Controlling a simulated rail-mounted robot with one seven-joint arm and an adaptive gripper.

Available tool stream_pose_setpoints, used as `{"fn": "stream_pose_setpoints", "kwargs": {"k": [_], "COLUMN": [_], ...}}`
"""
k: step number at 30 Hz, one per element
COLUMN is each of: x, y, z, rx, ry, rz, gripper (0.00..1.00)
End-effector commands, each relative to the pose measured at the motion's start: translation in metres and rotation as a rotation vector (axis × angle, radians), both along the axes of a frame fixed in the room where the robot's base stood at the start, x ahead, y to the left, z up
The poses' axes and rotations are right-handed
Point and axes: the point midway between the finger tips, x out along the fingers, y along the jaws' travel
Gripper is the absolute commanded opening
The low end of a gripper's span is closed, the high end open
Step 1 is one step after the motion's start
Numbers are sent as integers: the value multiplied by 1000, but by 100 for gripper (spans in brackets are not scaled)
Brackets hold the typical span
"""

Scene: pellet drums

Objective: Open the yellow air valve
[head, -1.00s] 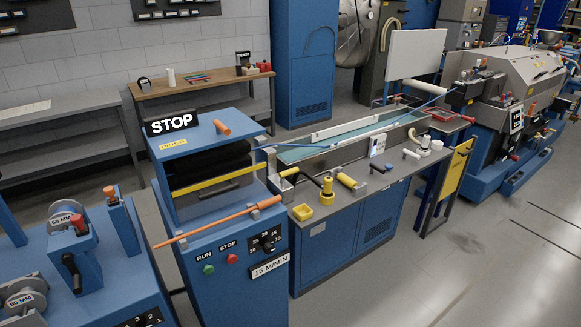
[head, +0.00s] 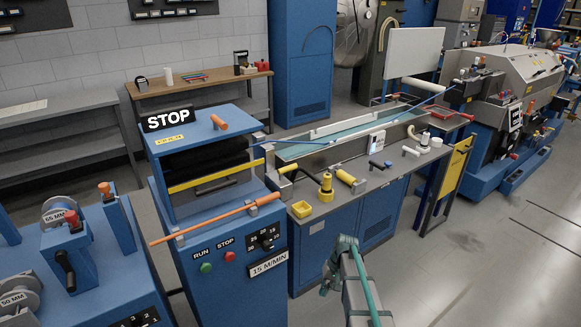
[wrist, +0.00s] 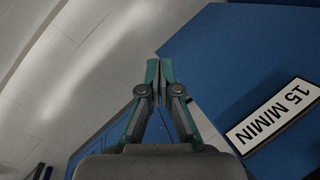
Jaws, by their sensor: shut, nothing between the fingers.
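Several yellow fittings stand on the grey bench top in the head view: an upright yellow cylinder with a black part (head: 326,187), a yellow-tipped handle beside it (head: 345,177), and a yellow-ended handle at the bench's left end (head: 286,168). I cannot tell for sure which is the air valve. My gripper (wrist: 160,78) shows in the wrist view with its teal fingertips together and nothing between them. In the head view, my arm's end is low in front of the bench, apart from the yellow fittings.
The blue cabinet with the 15 M/MIN label (head: 268,264) stands left of my gripper; the label also shows in the wrist view (wrist: 276,115). A long orange bar (head: 215,222) crosses that cabinet. The floor at right is clear.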

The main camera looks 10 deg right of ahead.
Motion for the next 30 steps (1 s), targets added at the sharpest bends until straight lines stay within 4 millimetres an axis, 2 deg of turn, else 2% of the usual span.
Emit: {"fn": "stream_pose_setpoints", "kwargs": {"k": [1, 6, 11, 17, 21, 27, 30], "x": [26, 87, 138, 191, 231, 271, 294], "y": [-10, -37, -65, -102, -102, -104, -66], "z": [14, 70, 132, 218, 277, 354, 369], "rx": [9, 38, 63, 89, 64, 31, -26], "ry": [-27, -109, -186, -286, -353, -436, -458], "rz": [-8, -28, -41, -50, 16, 90, 200], "gripper": [0, 0, 0, 0, 0, 0, 0]}}
